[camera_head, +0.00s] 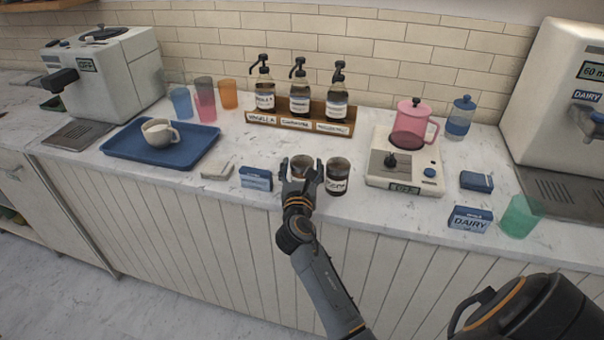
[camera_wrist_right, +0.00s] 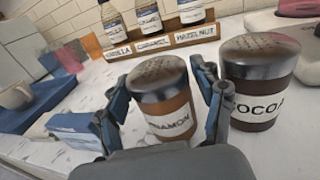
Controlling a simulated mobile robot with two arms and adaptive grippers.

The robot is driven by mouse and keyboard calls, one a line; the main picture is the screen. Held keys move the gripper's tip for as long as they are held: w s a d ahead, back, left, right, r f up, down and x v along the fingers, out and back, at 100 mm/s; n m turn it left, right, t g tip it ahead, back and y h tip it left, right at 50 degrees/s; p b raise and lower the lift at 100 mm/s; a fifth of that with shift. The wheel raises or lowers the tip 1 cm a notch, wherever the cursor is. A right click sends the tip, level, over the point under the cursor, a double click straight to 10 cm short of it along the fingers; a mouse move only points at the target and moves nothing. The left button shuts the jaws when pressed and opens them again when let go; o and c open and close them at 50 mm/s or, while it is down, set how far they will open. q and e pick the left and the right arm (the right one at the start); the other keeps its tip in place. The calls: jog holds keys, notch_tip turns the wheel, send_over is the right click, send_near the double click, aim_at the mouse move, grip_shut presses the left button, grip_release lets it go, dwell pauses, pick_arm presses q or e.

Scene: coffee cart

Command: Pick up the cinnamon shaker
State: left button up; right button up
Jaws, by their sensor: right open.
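The cinnamon shaker (camera_wrist_right: 163,98) has a brown body, a label reading part of "CINNAMON" and a perforated metal lid. It stands upright on the counter. My right gripper (camera_wrist_right: 168,95) is open, with one finger on each side of the shaker; I cannot tell whether they touch it. In the head view the gripper (camera_head: 301,170) covers most of the shaker (camera_head: 301,161), leaving its top in sight. The cocoa shaker (camera_wrist_right: 257,82) stands close on the right, next to the right finger; it also shows in the head view (camera_head: 337,177). My left gripper is not in view.
A syrup rack (camera_head: 262,120) with pump bottles stands behind. A blue box (camera_head: 256,178) and a pale block (camera_head: 217,168) lie to the left, beyond them a blue tray (camera_head: 120,147) with a cup. A scale (camera_head: 383,180) with a pink pitcher stands right.

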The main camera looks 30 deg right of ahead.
jog(key=shift+c, duration=0.2)
jog(key=c, duration=1)
jog(key=shift+r, duration=0.1)
